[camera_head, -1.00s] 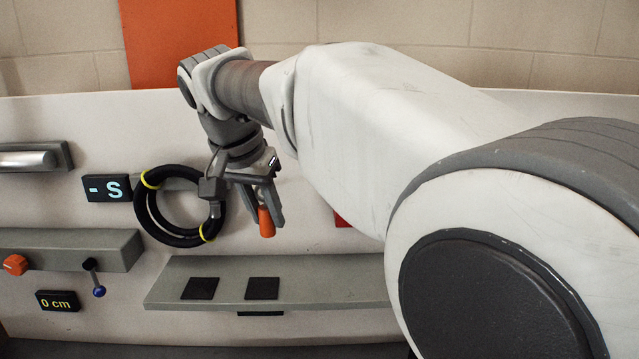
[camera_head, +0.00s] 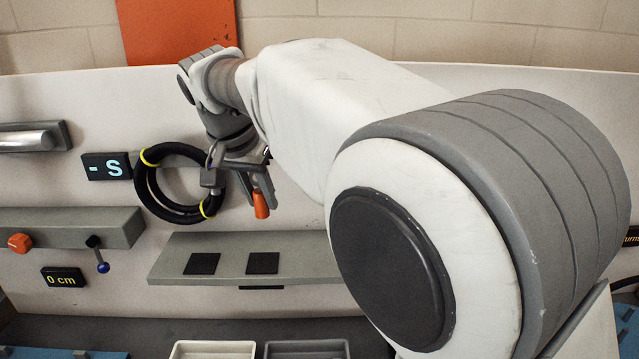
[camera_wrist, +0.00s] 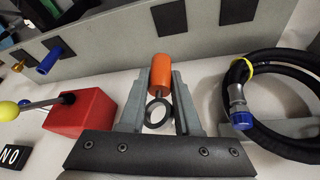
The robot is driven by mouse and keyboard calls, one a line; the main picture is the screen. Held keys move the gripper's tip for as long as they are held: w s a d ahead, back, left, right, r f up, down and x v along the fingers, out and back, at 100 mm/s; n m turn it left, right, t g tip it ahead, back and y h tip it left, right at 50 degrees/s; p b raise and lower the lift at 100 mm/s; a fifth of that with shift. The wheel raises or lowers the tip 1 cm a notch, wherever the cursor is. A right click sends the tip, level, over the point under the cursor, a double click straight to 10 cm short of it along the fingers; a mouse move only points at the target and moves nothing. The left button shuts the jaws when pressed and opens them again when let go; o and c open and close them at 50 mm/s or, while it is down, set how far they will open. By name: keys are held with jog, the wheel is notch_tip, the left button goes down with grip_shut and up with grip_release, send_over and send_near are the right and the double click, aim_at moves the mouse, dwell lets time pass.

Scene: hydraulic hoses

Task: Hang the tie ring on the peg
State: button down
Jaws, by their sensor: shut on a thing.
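My gripper (camera_wrist: 160,85) is shut on an orange cylinder (camera_wrist: 160,72), held between its fingers in the wrist view. A dark grey ring (camera_wrist: 147,115) shows at the near end of the cylinder, and together they look like the tie ring. The cylinder also shows in the head view (camera_head: 261,205), pointing down below my gripper (camera_head: 258,188), above the grey shelf and right of the hose coil. My arm hides that area in the head view.
A black hose coil (camera_head: 146,195) with yellow ties hangs close beside my gripper; its blue-ended fitting (camera_wrist: 239,112) is near. A red box (camera_wrist: 82,114) with a yellow-knobbed lever is on the other side. The grey shelf (camera_head: 215,243) bears two black squares. Trays (camera_head: 212,350) stand below.

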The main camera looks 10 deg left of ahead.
jog(key=shift+w+a+f+p, duration=0.25)
jog(key=shift+w+p, duration=0.3)
jog(key=shift+w, duration=0.4)
jog(key=shift+w+a+f+p, duration=0.2)
jog(key=shift+w+p, duration=0.35)
jog(key=shift+w, duration=0.35)
jog(key=shift+w+a+f+p, duration=0.25)
jog(key=shift+w+p, duration=0.3)
jog(key=shift+w, duration=0.4)
jog(key=c, duration=0.5)
grip_release()
